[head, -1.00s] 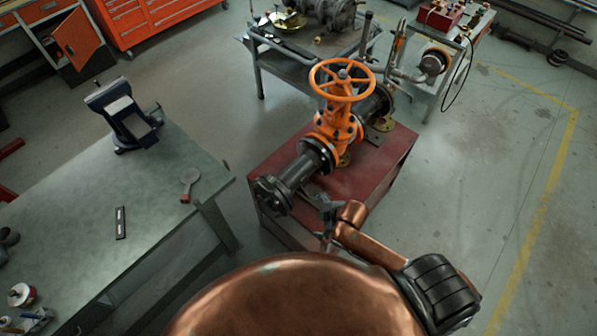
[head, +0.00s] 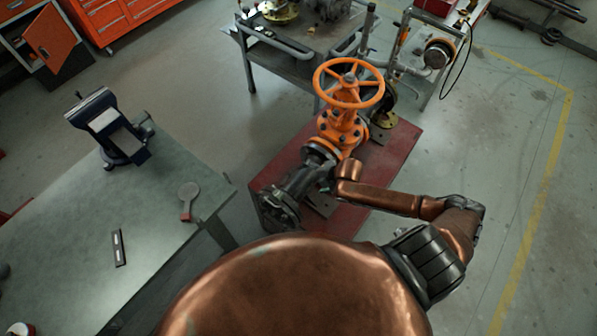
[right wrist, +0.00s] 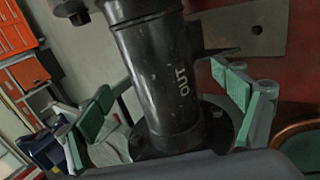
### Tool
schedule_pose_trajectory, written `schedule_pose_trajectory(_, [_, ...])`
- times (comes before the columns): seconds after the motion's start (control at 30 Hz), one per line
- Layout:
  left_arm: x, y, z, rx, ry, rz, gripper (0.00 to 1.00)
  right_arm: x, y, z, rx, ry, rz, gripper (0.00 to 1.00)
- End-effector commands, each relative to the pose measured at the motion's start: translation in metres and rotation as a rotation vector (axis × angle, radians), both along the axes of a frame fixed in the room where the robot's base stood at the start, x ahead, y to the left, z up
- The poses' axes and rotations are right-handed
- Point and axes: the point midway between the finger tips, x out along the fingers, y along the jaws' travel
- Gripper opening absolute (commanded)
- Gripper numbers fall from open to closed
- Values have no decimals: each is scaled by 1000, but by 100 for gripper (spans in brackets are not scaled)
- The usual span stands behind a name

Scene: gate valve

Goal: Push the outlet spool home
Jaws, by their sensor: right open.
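The orange gate valve (head: 341,125) with its handwheel (head: 348,84) stands on a red stand (head: 392,160). The black outlet spool (head: 301,180) extends from the valve toward the lower left and ends in a dark flange (head: 277,211). In the right wrist view the spool (right wrist: 160,75), marked "OUT", runs down to a round flange (right wrist: 222,125). My right gripper (head: 326,187) is at the spool's right side. Its green-padded fingers (right wrist: 168,98) are open, one on each side of the spool. Whether they touch it is unclear, as is any gap at the valve joint. My left gripper is not in view.
A grey workbench (head: 60,225) at the left holds a blue vise (head: 117,130), a paddle-shaped tool (head: 187,198) and a small dark level-like bar (head: 119,248). A grey cart (head: 270,62) stands behind the valve.

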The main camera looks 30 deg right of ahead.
Motion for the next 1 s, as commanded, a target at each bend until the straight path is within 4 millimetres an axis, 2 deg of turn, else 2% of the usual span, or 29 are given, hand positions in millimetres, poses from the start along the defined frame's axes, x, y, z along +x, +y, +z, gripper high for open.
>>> schedule_pose_trajectory(0.13, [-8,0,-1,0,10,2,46,7,3,-11,2,0,0,88])
schedule_pose_trajectory(0.33, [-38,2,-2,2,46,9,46,22,9,-38,2,1,-6,88])
schedule_pose_trajectory(0.43, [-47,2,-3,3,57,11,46,30,12,-50,2,0,-5,88])
schedule_pose_trajectory(0.57, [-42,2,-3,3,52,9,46,36,14,-60,1,0,-3,88])
schedule_pose_trajectory(0.8, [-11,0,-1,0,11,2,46,39,17,-64,0,0,0,88])
schedule_pose_trajectory(0.93, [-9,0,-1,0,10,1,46,39,17,-64,1,0,1,88])
schedule_pose_trajectory(1.0, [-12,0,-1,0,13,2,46,39,17,-64,1,0,1,83])
